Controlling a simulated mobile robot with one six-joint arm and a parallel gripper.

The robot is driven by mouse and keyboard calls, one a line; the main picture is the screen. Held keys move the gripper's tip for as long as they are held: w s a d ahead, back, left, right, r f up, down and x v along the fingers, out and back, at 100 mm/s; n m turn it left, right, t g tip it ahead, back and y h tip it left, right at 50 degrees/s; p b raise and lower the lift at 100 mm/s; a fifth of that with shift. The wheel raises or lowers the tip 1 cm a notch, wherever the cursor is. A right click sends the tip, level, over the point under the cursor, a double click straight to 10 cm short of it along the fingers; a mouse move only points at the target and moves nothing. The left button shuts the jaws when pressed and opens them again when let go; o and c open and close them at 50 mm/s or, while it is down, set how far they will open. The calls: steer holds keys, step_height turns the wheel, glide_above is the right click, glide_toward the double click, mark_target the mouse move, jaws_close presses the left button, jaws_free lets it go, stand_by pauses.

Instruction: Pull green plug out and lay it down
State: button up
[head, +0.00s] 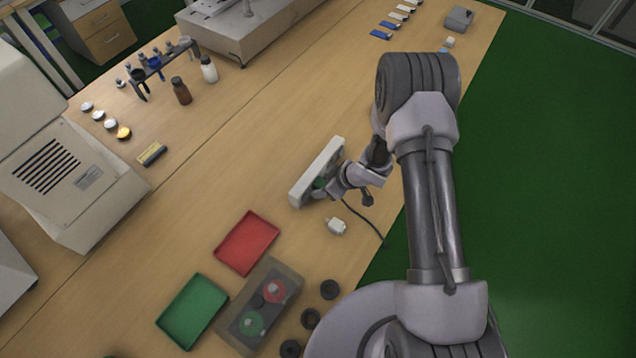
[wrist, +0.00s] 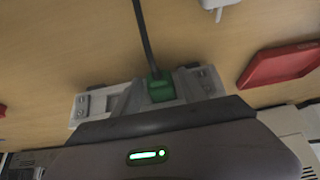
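The green plug (wrist: 161,90) sits at the pale socket strip (wrist: 78,110), its black cable (wrist: 142,35) running up and away in the wrist view. In the head view the strip (head: 317,170) lies on the bench, and a bit of the green plug (head: 319,183) shows beside my gripper (head: 328,187). In the wrist view the grey fingers of my gripper (wrist: 160,86) stand on both sides of the plug with no clear gap. The plug's front end is hidden, so how deep it sits cannot be seen.
A white plug (head: 337,226) lies on the bench near the strip. A red tray (head: 247,243), a green tray (head: 192,311) and a grey box (head: 240,331) with red and green discs stand nearby. Bare bench lies left of the strip. The bench edge is close on the right.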

jaws_close()
steer(key=shift+s+d, duration=0.7)
steer(key=shift+d, duration=0.35)
steer(key=shift+s+d, duration=0.7)
steer(key=shift+d, duration=0.3)
steer(key=shift+d, duration=0.1)
